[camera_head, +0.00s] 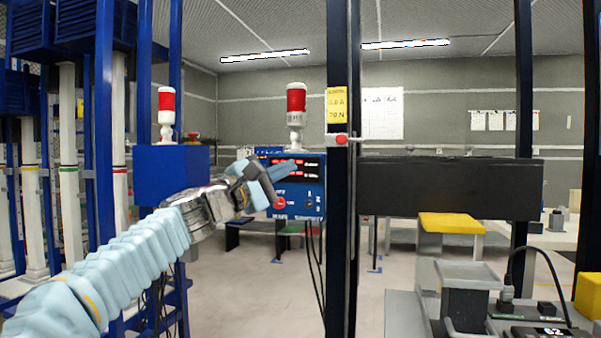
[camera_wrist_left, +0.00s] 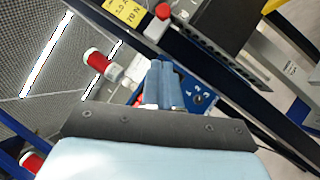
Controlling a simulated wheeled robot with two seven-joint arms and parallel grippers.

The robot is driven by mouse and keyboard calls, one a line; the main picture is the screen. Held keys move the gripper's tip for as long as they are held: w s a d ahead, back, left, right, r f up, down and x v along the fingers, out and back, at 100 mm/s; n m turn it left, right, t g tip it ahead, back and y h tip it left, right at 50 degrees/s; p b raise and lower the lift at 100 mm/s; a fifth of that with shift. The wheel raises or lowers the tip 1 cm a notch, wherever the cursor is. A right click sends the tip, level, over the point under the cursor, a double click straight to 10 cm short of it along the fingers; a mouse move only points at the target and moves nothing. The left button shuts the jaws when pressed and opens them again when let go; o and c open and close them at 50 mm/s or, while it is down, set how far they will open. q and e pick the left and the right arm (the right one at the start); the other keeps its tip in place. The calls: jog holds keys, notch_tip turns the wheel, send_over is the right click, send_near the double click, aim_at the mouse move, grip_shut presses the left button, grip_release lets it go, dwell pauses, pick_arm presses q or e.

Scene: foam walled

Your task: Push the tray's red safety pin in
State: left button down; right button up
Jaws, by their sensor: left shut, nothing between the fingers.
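A small red pin head (camera_head: 341,140) sits on a pale mount on the dark upright post, at the upper left end of a long dark box (camera_head: 450,188) that may be the tray. The red pin also shows at the top of the left wrist view (camera_wrist_left: 163,11), with the dark box beside it. My left gripper (camera_head: 270,186) is shut and empty. It is in front of the blue control panel (camera_head: 312,203), left of and lower than the pin, apart from it. In the left wrist view its closed fingers (camera_wrist_left: 165,85) cover part of the panel. My right gripper is not in view.
The dark post (camera_head: 341,240) stands right of the panel, with a yellow label (camera_head: 337,105) above the pin. A red-and-white beacon (camera_head: 296,102) stands above the panel. Cables hang below it. A grey stand (camera_head: 470,272) and yellow-topped block (camera_head: 450,222) are at the right.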

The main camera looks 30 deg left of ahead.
pick_arm(q)
jog(key=shift+v, duration=1.15)
